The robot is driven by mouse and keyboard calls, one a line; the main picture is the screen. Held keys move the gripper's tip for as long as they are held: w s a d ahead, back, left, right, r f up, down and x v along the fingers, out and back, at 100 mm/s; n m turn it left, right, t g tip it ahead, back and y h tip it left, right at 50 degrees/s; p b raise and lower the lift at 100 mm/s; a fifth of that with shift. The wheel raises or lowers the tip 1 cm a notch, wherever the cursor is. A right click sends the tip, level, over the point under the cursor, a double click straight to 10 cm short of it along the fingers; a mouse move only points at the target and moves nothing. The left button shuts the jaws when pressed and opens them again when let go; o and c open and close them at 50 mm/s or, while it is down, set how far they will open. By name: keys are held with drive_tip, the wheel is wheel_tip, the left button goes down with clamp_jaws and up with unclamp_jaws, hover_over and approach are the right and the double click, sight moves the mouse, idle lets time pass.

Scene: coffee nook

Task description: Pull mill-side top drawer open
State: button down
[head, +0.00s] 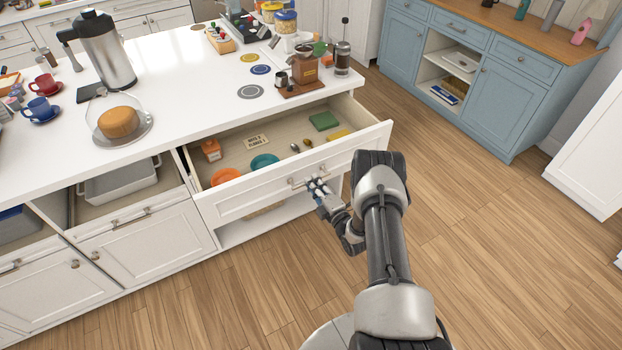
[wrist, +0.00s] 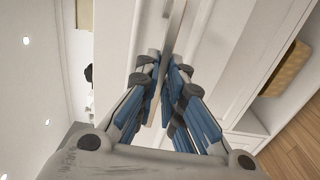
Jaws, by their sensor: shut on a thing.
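The mill-side top drawer (head: 262,200) is a white drawer under the island counter, below the coffee mill (head: 304,72). It stands well out from the island, with its inside in view. It holds an orange bowl, a teal bowl, a green item, a yellow item, a small orange box, a card and spoons. My gripper (head: 317,187) is at the drawer's front, at its bar handle (head: 298,184). In the wrist view my gripper (wrist: 162,65) is shut on the handle (wrist: 174,28), with the fingers on either side of the bar. The fingers hide part of the handle.
The white counter (head: 190,110) carries a steel jug (head: 108,55), a glass-domed cake (head: 118,122) and cups. A blue cabinet (head: 480,70) stands at the back right. The wooden floor (head: 480,230) to the right of my arm is clear.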

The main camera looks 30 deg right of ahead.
drive_tip(key=shift+s, duration=0.45)
drive_tip(key=c, duration=1.7)
unclamp_jaws()
drive_tip(key=s, duration=1.2)
drive_tip(key=shift+d, duration=0.25)
